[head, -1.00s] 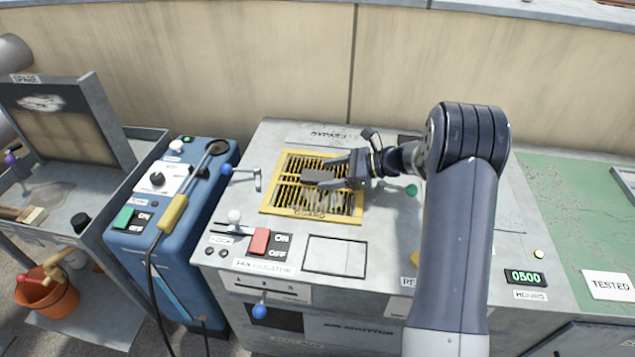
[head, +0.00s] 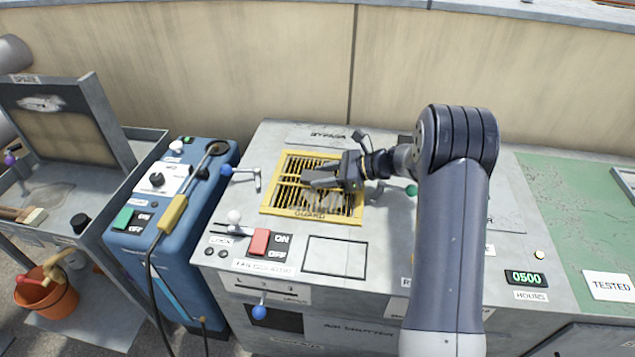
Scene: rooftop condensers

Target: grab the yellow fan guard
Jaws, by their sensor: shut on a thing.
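The yellow fan guard (head: 313,214) is a square frame with slats, lying flat on top of the grey condenser cabinet. The word GUARD shows on its front edge. The gripper body covers part of the guard's right side, and the exact grip point is hidden under the fingers.
On the cabinet (head: 390,238) are a red switch (head: 259,242), a white-knobbed lock slider (head: 234,217) and an hours display (head: 526,278). A blue machine (head: 170,240) with a yellow-handled tool stands left. A beige wall (head: 250,80) rises behind.

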